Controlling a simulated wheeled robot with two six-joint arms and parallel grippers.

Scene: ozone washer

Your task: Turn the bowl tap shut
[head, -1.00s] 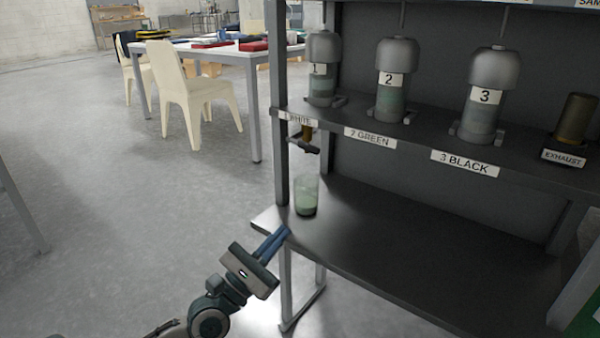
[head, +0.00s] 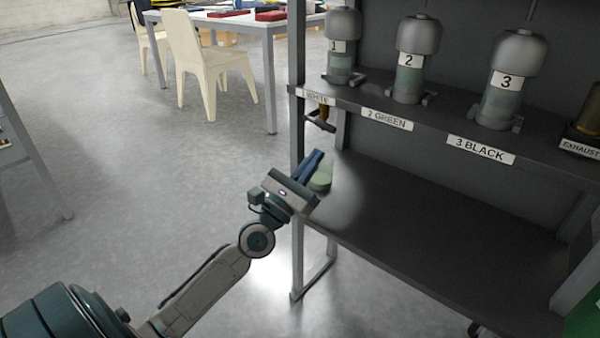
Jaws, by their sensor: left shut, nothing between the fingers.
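A small brass tap (head: 323,113) with a dark lever hangs under the upper shelf at its left end, below the "WHITE" label. A glass with pale green liquid (head: 321,181) stands below it on the lower shelf, partly hidden by my left gripper. My left gripper (head: 316,154) is shut and empty, its blue fingers pointing up in front of the glass and below the tap. It looks apart from the tap; I cannot tell whether it touches the glass. My right gripper is not in view.
Numbered vessels 1 (head: 341,45), 2 (head: 412,62) and 3 (head: 503,80) stand on the upper shelf (head: 440,128), with a brass exhaust cylinder at far right. The lower shelf (head: 430,235) is clear right of the glass. A rack post (head: 297,130) stands at left.

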